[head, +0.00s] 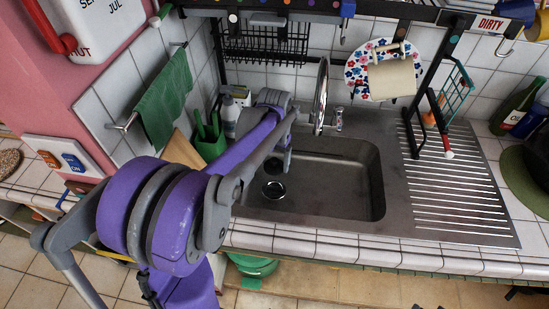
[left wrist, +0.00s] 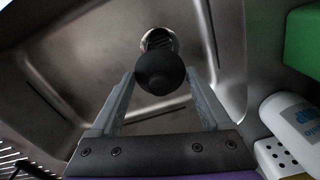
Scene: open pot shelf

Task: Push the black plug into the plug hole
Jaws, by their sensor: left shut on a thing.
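The black plug (left wrist: 160,75) shows in the left wrist view as a dark round knob between the fingers of my left gripper (left wrist: 159,74), which is shut on it. The plug hole (left wrist: 157,37) shows just beyond the plug as a bright metal ring with a dark slotted inside, partly covered by the plug. In the head view the plug hole (head: 274,190) lies on the left part of the basin floor of the steel sink (head: 335,185). My right gripper is not in view.
A tap (head: 322,98) stands behind the basin. A green container (head: 208,143) and a white bottle (left wrist: 295,120) are close to the sink's left side. A ribbed drainboard (head: 452,195) lies to the right. The basin's right part is empty.

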